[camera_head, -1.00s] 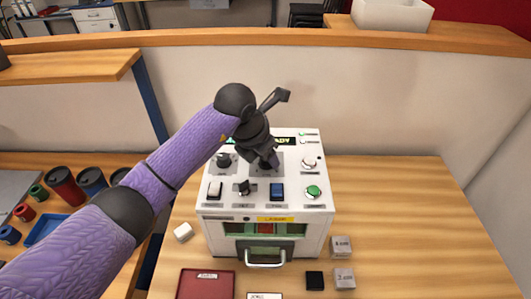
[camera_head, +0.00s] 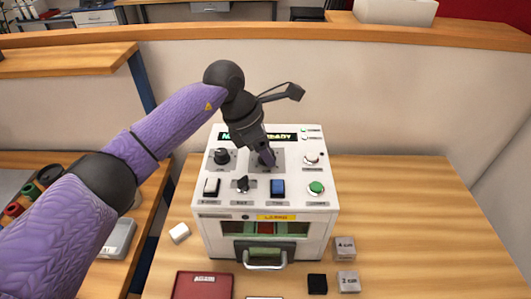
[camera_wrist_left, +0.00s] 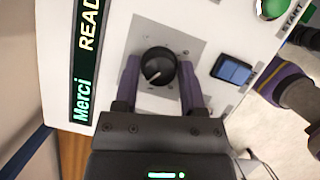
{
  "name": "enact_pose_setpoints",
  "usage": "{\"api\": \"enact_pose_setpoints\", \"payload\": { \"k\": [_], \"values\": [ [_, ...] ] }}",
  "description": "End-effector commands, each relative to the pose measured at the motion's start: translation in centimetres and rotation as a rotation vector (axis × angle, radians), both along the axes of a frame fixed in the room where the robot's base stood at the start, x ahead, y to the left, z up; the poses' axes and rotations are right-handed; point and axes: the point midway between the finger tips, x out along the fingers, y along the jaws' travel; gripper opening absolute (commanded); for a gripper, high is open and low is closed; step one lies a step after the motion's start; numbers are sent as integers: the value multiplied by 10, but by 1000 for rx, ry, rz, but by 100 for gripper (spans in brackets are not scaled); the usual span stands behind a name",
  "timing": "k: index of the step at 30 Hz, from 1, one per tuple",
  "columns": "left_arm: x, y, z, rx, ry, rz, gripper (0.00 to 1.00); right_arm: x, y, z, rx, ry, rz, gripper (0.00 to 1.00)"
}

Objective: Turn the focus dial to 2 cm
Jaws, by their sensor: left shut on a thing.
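The laser marker (camera_head: 265,222) is a white box on the wooden table, with a sloped control panel on top. The focus dial (camera_wrist_left: 157,68) is a round black knob on a grey plate. Its white pointer mark aims to the lower left in the left wrist view. My left gripper (camera_head: 266,160) comes down on the panel from above. In the left wrist view its two purple fingers stand on either side of the dial, shut on it. In the head view the fingers hide most of the dial. The scale markings are too small to read.
Another black knob (camera_head: 222,156), a small black switch (camera_head: 242,184), a blue rocker (camera_head: 278,187) and a green button (camera_head: 316,187) are close by on the panel. Grey blocks (camera_head: 344,248) and a red tray (camera_head: 204,285) lie in front. The table's right side is clear.

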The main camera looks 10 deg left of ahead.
Motion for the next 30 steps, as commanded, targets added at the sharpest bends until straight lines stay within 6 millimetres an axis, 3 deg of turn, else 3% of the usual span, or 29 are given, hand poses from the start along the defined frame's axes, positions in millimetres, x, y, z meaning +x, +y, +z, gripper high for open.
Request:
{"api": "enact_pose_setpoints", "payload": {
  "k": [12,29,30],
  "values": [
    [1,0,-1,0,-1,-192,0,-3,0,-16,1,5,-1,0],
    [1,0,0,0,-1,-226,0,-4,-1,-17,0,6,-2,0],
    [1,0,0,0,-1,-226,54,-4,-1,-17,-1,7,-2,0]
  ]
}}
